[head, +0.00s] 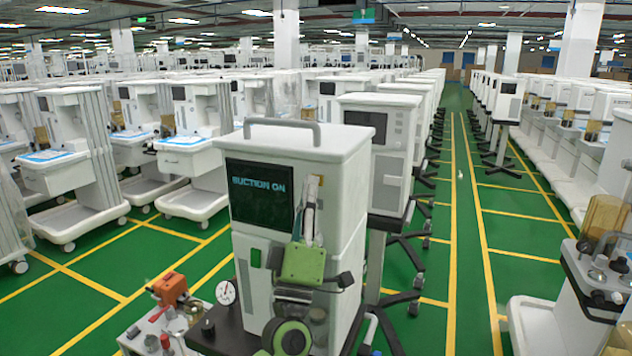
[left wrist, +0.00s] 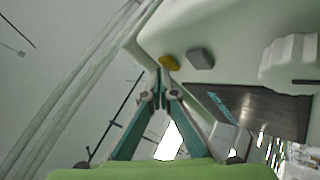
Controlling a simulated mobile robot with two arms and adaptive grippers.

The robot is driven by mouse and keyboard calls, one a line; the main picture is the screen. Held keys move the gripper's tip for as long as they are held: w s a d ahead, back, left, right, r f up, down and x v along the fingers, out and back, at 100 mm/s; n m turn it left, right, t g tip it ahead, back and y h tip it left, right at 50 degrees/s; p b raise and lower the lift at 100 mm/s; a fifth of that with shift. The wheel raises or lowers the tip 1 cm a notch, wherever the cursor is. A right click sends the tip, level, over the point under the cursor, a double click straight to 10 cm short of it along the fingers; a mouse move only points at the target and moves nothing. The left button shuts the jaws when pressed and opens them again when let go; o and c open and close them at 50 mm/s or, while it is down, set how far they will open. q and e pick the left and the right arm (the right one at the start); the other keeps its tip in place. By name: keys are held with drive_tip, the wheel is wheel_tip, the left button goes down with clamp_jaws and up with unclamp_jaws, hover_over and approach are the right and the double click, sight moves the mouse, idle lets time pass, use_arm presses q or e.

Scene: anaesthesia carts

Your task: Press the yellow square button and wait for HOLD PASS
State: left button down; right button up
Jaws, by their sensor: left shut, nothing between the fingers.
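The white machine (head: 345,200) stands in front of me with a dark screen (head: 258,200) that reads "SUCTION ON". The screen also shows at a slant in the left wrist view (left wrist: 285,113). My left gripper (head: 311,181) is upright before the panel, right of the screen, shut and empty. In the left wrist view its closed fingertips (left wrist: 160,73) are just beside the yellow button (left wrist: 169,62); I cannot tell whether they touch it. A sliver of the yellow button (head: 321,182) shows behind the fingers in the head view. My right gripper is not in view.
A grey button (left wrist: 201,58) and a pale knob (left wrist: 290,62) are near the yellow one. A gauge (head: 227,292) and an orange part (head: 170,287) stand at lower left. Carts (head: 185,150) line both sides of a clear green aisle.

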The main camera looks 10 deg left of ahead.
use_arm(q)
drive_tip(key=shift+w, duration=0.35)
idle(0.3)
drive_tip(key=shift+s, duration=0.1)
drive_tip(key=shift+s+a+p, duration=0.15)
drive_tip(key=shift+s+p, duration=0.15)
drive_tip(key=shift+s, duration=0.45)
drive_tip(key=s+p, duration=0.1)
drive_tip(key=s, duration=0.1)
drive_tip(key=s+a+p, duration=0.1)
drive_tip(key=s, duration=0.1)
drive_tip(key=shift+s+a, duration=0.15)
drive_tip(key=shift+s, duration=0.25)
idle(0.5)
